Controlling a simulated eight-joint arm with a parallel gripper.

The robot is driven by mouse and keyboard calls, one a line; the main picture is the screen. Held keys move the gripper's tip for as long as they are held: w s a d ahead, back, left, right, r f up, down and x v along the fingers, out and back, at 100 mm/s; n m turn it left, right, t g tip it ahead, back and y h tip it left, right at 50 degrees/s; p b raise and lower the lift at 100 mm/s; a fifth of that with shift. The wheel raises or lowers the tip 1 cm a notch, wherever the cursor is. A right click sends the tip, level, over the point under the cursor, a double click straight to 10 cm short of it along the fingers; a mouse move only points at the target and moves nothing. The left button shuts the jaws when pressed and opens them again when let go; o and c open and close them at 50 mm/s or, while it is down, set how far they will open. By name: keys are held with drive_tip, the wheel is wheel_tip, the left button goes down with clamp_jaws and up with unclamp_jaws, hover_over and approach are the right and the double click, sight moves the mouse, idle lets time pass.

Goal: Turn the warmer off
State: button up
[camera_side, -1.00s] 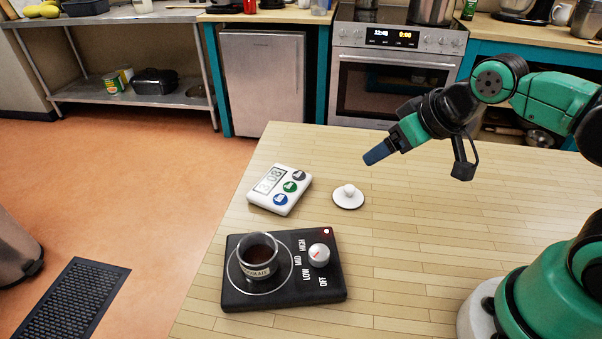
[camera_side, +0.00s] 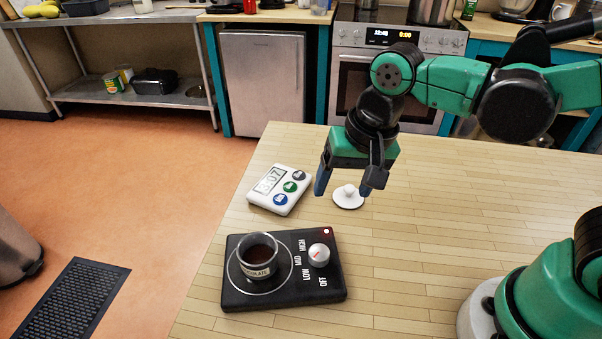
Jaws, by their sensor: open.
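The black warmer (camera_side: 236,295) lies near the front left of the wooden table. Its silver knob (camera_side: 319,254) has a red mark, and LOW, MID, HIGH and OFF are printed around it. The exact setting is hard to read. A small red light (camera_side: 326,232) shows at the warmer's back right corner. A glass cup (camera_side: 258,262) of dark chocolate stands on the warmer's ring. My gripper (camera_side: 343,192) is open and empty, pointing down above the table, behind the knob and apart from it.
A white timer (camera_side: 262,199) reading 3:07, with several round buttons, lies behind the warmer. A white lid (camera_side: 351,203) with a knob on top lies on the table, close to my gripper in the picture. The table (camera_side: 430,240) is clear to the right of the warmer.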

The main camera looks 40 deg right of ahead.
sight(319, 251)
drive_tip(key=a+f+m+g, duration=0.1)
drive_tip(key=s+a+f+m, duration=0.1)
drive_tip(key=a, duration=0.1)
drive_tip(key=a+f+m+g+h, duration=0.1)
drive_tip(key=a, duration=0.1)
drive_tip(key=shift+s+a+m+g, duration=0.15)
drive_tip(key=shift+s+m+g, duration=0.05)
drive_tip(key=shift+m+g, duration=0.1)
drive_tip(key=shift+f, duration=2.7)
clamp_jaws()
